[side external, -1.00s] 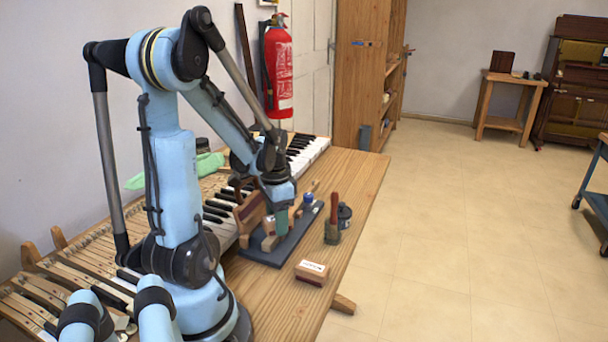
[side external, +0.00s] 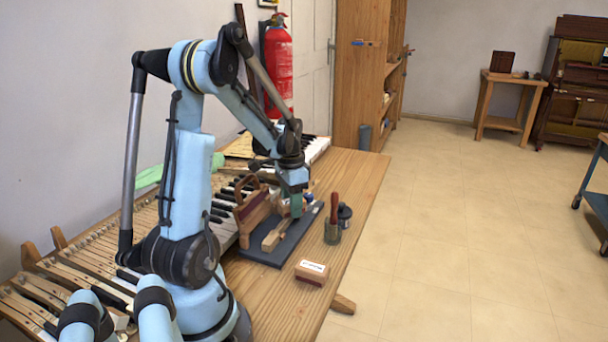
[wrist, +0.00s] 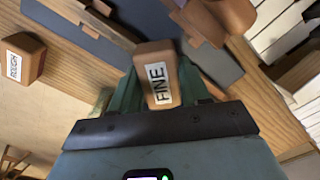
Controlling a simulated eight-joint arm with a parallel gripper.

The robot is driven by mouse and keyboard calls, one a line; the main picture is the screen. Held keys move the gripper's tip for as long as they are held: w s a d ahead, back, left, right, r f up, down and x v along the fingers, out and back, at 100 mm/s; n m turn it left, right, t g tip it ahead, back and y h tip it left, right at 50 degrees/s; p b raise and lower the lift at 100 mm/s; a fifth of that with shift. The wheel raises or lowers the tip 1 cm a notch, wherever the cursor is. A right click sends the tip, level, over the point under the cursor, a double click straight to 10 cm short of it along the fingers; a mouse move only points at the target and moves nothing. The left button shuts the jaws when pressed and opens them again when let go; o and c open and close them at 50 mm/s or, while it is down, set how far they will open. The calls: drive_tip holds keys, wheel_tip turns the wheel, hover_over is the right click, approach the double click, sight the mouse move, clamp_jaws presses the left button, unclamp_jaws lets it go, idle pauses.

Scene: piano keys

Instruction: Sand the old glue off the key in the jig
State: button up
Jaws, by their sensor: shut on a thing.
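My gripper (wrist: 158,92) is shut on a tan sanding block labelled FINE (wrist: 155,72), seen in the wrist view. In the side view my gripper (side external: 296,208) is above the far part of the dark jig board (side external: 262,252); its fingers hide most of the block. A light wooden piece (side external: 275,238), seemingly the key, lies on the board, just nearer the camera than my gripper. Any glue on it is too small to tell. A second block, labelled ROUGH in the wrist view (wrist: 22,58), lies on the bench to the board's right in the side view (side external: 311,272).
An upright wooden piece with a reddish face (side external: 252,213) stands at the board's left edge. The keyboard (side external: 222,205) runs behind. The bench's far right is clear.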

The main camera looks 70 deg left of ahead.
sight(271, 237)
drive_tip(key=shift+s+d, duration=3.55)
drive_tip(key=shift+s, duration=0.05)
drive_tip(key=shift+s+d, duration=0.4)
wheel_tip(271, 237, up, 8)
drive_tip(key=shift+r, duration=0.1)
drive_tip(key=w+d+r, duration=0.3)
drive_tip(key=w+d, duration=0.4)
drive_tip(key=d, duration=0.3)
drive_tip(key=w+d+r, duration=0.3)
drive_tip(key=w+d, duration=0.5)
drive_tip(key=d, duration=0.2)
drive_tip(key=shift+w+m, duration=0.25)
drive_tip(key=shift+m, duration=0.05)
drive_tip(key=shift+a, duration=0.1)
